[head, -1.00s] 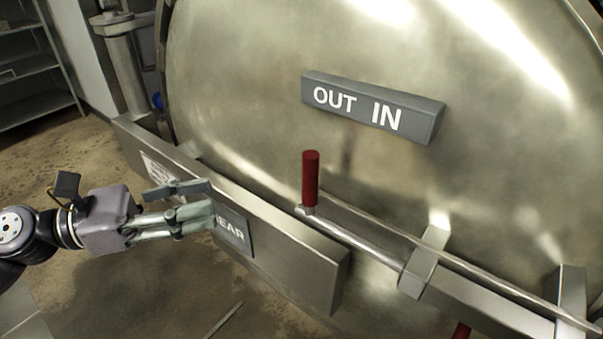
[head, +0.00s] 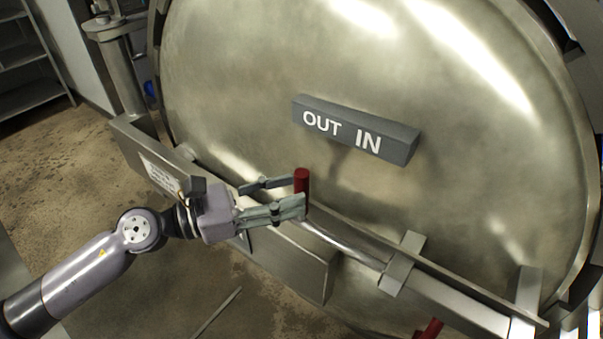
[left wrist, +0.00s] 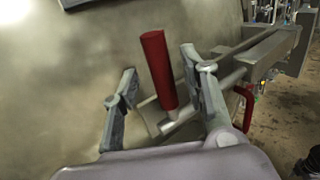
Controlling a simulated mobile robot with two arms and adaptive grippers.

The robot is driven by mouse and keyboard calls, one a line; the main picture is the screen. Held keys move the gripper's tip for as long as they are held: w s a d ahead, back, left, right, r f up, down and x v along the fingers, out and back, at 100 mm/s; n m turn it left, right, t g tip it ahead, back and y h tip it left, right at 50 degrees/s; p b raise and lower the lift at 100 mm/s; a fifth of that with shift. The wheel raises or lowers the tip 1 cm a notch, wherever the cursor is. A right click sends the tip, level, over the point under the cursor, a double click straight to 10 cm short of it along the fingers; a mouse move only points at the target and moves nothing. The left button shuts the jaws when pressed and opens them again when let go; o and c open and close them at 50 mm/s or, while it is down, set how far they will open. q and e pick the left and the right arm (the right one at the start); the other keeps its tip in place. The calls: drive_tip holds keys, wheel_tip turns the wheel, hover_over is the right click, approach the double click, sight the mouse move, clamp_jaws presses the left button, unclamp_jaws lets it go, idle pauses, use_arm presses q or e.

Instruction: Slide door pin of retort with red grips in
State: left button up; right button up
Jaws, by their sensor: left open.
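The retort's round metal door (head: 230,80) fills most of the head view. Its door pin (head: 345,243) is a metal rod lying along the front of the door through a bracket. A red grip (head: 301,181) stands upright at the pin's left end, below the OUT/IN sign (head: 355,131). My left gripper (head: 285,192) is open, with its fingertips at this grip. In the left wrist view the red grip (left wrist: 158,68) stands between the two spread fingers (left wrist: 160,85), with gaps visible on both sides. A second red grip (head: 431,328) shows partly at the lower edge. My right gripper is not in view.
A metal beam (head: 290,268) crosses the door's lower front, close under my left gripper. A bracket (head: 402,262) surrounds the pin to the right. Shelves (head: 28,55) stand at the far left. The floor at left is mostly clear.

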sight(302, 190)
use_arm(q)
drive_tip(key=shift+p+x, duration=0.55)
drive_tip(key=shift+x, duration=1.1)
drive_tip(key=shift+c, duration=0.5)
clamp_jaws()
